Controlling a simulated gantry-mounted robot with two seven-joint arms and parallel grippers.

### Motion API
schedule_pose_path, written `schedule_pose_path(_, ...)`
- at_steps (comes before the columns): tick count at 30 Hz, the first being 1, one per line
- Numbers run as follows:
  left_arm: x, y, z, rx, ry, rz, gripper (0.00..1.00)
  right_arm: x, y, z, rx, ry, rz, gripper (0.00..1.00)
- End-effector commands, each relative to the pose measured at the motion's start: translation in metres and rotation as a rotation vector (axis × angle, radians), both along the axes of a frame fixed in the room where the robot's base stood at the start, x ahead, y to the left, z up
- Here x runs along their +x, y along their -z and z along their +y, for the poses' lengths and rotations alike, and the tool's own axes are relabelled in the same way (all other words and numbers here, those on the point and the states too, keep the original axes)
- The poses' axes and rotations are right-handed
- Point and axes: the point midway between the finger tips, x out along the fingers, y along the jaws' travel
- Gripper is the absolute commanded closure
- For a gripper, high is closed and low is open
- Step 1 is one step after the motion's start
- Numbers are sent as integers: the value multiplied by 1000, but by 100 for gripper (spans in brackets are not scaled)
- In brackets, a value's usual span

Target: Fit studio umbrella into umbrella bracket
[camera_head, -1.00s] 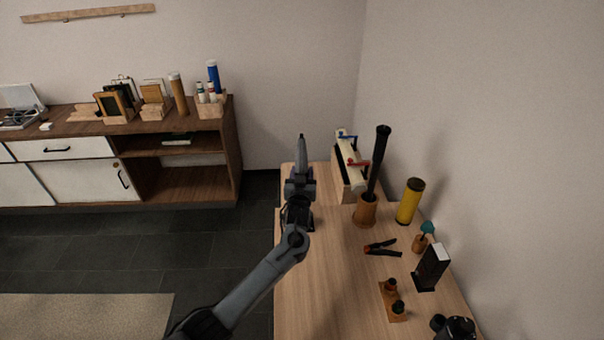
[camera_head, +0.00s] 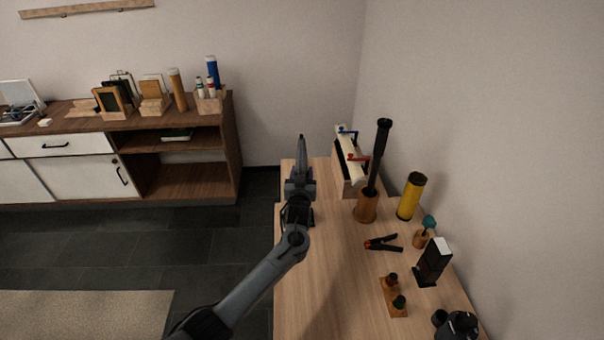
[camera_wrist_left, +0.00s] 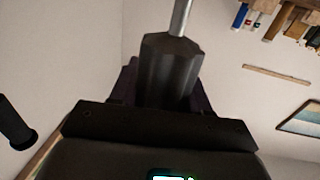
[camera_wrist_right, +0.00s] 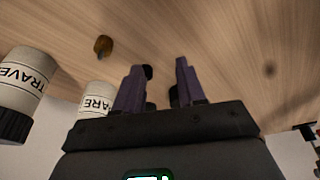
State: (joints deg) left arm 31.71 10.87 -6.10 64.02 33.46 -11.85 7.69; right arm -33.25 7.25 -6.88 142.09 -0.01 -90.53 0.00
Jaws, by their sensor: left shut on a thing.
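My left gripper (camera_head: 299,187) is over the far left part of the table. It is shut on a dark faceted piece with a thin silver rod, which I take to be the studio umbrella (camera_wrist_left: 168,68). In the head view the umbrella (camera_head: 301,155) shows as a grey, pointed shape beyond the gripper, pointing up the picture. My right gripper (camera_wrist_right: 158,85) shows only in its wrist view; its fingers are apart, with wooden surface visible between them. I cannot pick out the umbrella bracket; my left arm and gripper hide part of the table.
A tall black tube (camera_head: 378,155) stands in a wooden cup (camera_head: 366,207) right of my left gripper. Nearby are a crate (camera_head: 349,180), yellow cylinder (camera_head: 411,197) and clamp (camera_head: 382,243). White labelled cylinders (camera_wrist_right: 25,85) lie left of my right gripper. The table's front left is clear.

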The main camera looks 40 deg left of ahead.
Motion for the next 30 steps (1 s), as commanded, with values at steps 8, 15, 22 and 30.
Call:
schedule_pose_path(8,0,8,0,0,0,0,93,0,5,0,2,2,0,61)
schedule_pose_path(15,0,7,0,0,0,0,24,0,5,2,7,4,0,61)
schedule_pose_path(22,0,8,0,-1,0,1,24,0,4,3,11,7,0,61)
schedule_pose_path(30,-11,7,-9,0,2,1,24,0,0,2,10,6,-1,61)
